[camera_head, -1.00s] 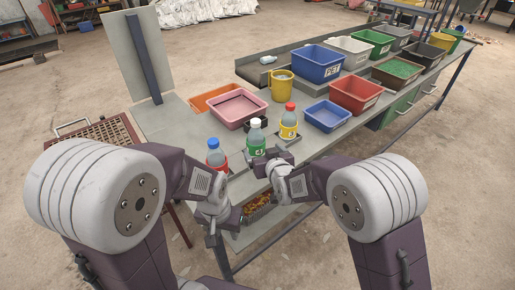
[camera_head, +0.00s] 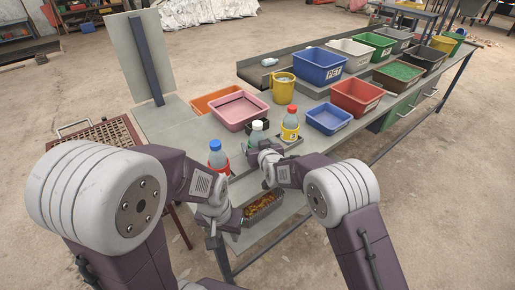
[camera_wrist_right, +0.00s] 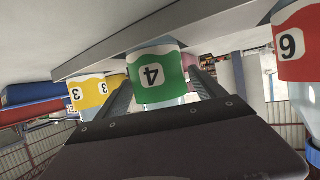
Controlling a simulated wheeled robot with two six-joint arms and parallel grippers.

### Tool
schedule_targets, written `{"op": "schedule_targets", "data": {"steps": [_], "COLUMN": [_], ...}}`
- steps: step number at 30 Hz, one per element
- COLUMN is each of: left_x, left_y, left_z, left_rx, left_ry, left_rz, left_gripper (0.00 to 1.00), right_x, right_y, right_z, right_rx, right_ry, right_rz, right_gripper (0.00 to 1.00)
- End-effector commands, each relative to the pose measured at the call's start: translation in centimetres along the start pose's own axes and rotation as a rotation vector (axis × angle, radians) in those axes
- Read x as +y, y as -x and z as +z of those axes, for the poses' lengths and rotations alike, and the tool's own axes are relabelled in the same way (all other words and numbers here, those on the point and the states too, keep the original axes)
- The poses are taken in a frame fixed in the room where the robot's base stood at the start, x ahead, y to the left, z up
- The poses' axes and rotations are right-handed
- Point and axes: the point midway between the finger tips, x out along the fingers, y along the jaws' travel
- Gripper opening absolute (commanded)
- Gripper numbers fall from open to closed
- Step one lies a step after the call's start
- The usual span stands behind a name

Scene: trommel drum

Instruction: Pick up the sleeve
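Three bottles in coloured sleeves stand along the near edge of the bench. The green sleeve (camera_wrist_right: 155,76), marked 4, sits around the white-capped middle bottle (camera_head: 257,131); my right gripper and wrist mostly hide it in the head view. My right gripper (camera_wrist_right: 159,84) has its fingers apart, one on each side of the green sleeve; whether they touch it I cannot tell. The yellow sleeve (camera_head: 289,134) is on the red-capped bottle to the right, the red sleeve (camera_wrist_right: 296,43) on the blue-capped bottle (camera_head: 217,153) to the left. My left gripper (camera_head: 212,241) hangs low at the bench front; its fingers are unclear.
A pink tray (camera_head: 239,123), a yellow mug (camera_head: 284,93) and a blue tray (camera_head: 344,118) stand behind the bottles. Several coloured bins, including a blue PET bin (camera_head: 318,75), line the back. A container of small orange pieces (camera_head: 264,205) is on the lower shelf.

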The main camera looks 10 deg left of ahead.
Motion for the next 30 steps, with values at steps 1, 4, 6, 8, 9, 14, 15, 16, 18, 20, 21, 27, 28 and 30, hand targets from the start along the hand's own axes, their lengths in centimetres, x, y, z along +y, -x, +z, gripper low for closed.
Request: {"op": "schedule_targets", "data": {"steps": [1,4,6,8,9,14,15,16,18,20,21,27,28,30], "left_x": [0.0,0.0,0.0,0.0,0.0,0.0,0.0,0.0,0.0,0.0,0.0,0.0,0.0,0.1], "left_y": [0.0,0.0,0.0,0.0,0.0,0.1,0.1,0.2,0.4,0.6,0.8,1.9,2.2,3.0], "left_z": [0.0,0.0,0.0,0.0,0.0,0.0,0.0,0.0,0.0,-0.1,-0.1,-0.2,-0.2,-0.3], "left_rx": [0.000,0.000,0.000,0.000,0.000,0.000,0.000,0.000,0.000,0.000,0.000,0.000,0.000,0.000], "left_ry": [0.000,0.000,0.000,0.000,0.000,0.000,0.000,0.000,0.000,0.000,0.000,0.000,0.000,0.000], "left_rz": [0.000,0.000,0.000,0.000,0.000,0.000,0.000,0.000,0.000,0.000,0.000,0.000,0.000,0.000], "left_gripper": [0.36,0.36,0.36,0.36,0.36,0.36,0.36,0.36,0.36,0.36,0.36,0.36,0.36,0.36], "right_x": [0.0,0.0,0.0,0.0,0.0,0.0,0.0,0.0,0.0,0.0,0.0,0.0,0.0,0.0], "right_y": [0.0,0.0,0.0,0.0,0.0,0.2,0.3,0.4,0.8,1.3,1.6,3.6,3.9,4.6], "right_z": [0.0,0.0,0.0,0.0,0.0,-0.3,-0.7,-1.0,-2.0,-3.2,-4.0,-8.7,-9.3,-11.0], "right_rx": [0.000,0.000,0.000,0.000,0.000,0.001,0.002,0.003,0.003,0.005,0.004,0.005,0.005,0.004], "right_ry": [0.000,0.000,0.000,0.000,0.000,0.000,-0.001,-0.001,0.000,0.000,-0.001,0.000,-0.002,-0.001], "right_rz": [0.000,0.000,0.000,0.000,0.000,0.000,0.000,0.000,0.000,0.000,0.000,0.000,0.000,0.001], "right_gripper": [0.61,0.41,0.40,0.40,0.40,0.40,0.40,0.40,0.40,0.40,0.40,0.40,0.40,0.40]}}
